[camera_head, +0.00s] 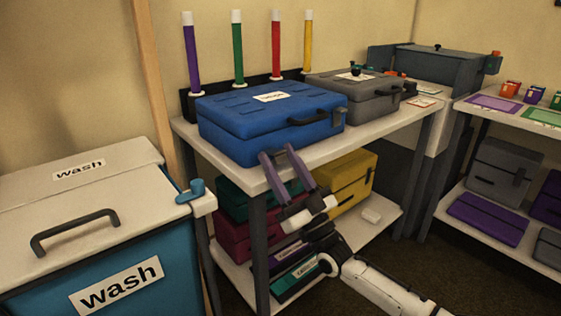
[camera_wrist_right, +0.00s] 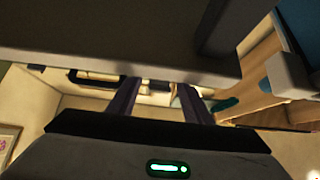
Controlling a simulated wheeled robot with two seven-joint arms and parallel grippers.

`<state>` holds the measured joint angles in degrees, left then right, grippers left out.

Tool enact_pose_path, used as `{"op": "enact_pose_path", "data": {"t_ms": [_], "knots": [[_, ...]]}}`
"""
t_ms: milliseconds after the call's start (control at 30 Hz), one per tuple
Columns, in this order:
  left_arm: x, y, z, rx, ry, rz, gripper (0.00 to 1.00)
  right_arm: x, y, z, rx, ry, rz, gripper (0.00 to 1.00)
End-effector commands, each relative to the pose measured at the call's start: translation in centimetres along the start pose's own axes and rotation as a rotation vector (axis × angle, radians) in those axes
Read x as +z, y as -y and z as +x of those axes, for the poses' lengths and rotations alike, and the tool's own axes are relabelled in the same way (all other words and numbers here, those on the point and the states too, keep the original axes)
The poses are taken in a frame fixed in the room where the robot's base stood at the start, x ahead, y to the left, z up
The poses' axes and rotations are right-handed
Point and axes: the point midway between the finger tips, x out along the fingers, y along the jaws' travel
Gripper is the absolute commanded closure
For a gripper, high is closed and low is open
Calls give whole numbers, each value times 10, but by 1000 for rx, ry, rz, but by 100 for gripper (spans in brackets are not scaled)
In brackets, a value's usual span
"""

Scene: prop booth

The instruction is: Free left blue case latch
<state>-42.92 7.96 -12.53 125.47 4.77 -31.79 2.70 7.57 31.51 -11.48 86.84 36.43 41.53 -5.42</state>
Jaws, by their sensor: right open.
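The blue case (camera_head: 232,112) lies flat with its lid down on the near end of the white-topped table, with a dark handle (camera_head: 314,117) on its front. A small dark piece, perhaps a latch, shows near the front's right end. I cannot make out the left latch; it may be behind my fingers. My right gripper (camera_head: 279,152) is open, its two purple-grey fingers pointing up at the table's front edge, before the case's left front. Whether they touch it is unclear. The fingers also show in the right wrist view (camera_wrist_right: 155,90), with nothing visibly between them. My left gripper is out of view.
A grey case (camera_head: 355,92) stands right of the blue one. Colored batons (camera_head: 238,50) stand upright behind. Below, a shelf holds a yellow case (camera_head: 352,180) and other cases. A wash bin (camera_head: 75,235) stands left. A dark slab fills the wrist view's top.

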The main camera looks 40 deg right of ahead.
Motion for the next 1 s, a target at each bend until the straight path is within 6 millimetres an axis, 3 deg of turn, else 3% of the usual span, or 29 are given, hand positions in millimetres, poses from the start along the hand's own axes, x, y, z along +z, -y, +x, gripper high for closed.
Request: {"op": "enact_pose_path", "data": {"t_ms": [167,400,600,1000], "knots": [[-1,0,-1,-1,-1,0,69,1,0,-17,0,4,0,55],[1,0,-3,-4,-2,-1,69,1,0,-65,1,5,1,55],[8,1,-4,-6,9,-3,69,1,0,-94,0,3,0,55],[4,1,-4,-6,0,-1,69,0,0,-103,0,1,0,55]]}}
